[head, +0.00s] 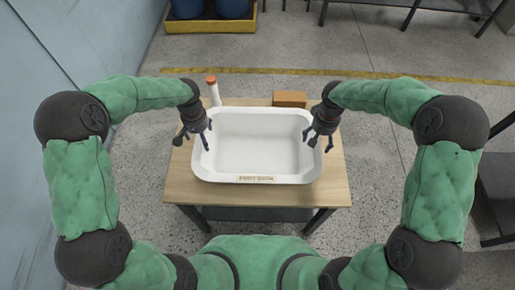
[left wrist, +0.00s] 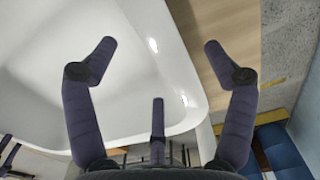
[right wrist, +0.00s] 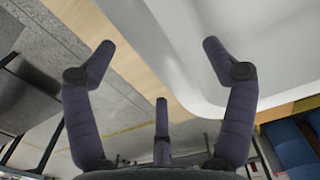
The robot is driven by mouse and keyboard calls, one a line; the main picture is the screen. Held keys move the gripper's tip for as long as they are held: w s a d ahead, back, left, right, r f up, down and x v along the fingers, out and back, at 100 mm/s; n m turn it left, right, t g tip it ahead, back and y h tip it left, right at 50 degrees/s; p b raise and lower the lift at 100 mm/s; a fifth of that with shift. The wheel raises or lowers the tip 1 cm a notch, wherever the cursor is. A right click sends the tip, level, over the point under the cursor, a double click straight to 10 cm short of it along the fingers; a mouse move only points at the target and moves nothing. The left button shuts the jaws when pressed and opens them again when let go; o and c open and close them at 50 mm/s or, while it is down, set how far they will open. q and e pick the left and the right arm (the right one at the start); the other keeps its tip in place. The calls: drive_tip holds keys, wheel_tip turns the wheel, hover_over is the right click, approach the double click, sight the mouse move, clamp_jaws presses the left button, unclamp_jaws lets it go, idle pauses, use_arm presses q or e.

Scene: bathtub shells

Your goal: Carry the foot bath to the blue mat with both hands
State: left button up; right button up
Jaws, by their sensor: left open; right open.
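The foot bath (head: 257,140) is a white, empty tub with rounded corners and a small label on its near side, standing on a wooden table (head: 258,195). My left gripper (head: 203,138) is open at the tub's left rim. In the left wrist view its fingers (left wrist: 155,55) spread on either side of the tub's rim (left wrist: 160,65). My right gripper (head: 321,137) is open at the right rim. In the right wrist view its fingers (right wrist: 158,55) spread around the tub's rim (right wrist: 185,85). I cannot tell whether any finger touches the tub. No blue mat is visible.
A white bottle with an orange cap (head: 213,92) and a brown box (head: 289,99) stand behind the tub on the table. A yellow tray with blue containers (head: 210,22) lies at the back. A dark bench (head: 496,185) is at the right. Grey floor lies open around the table.

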use_arm(q)
drive_tip(key=shift+f, duration=1.45)
use_arm(e)
drive_tip(key=shift+f, duration=1.5)
use_arm(q)
clamp_jaws()
use_arm(e)
clamp_jaws()
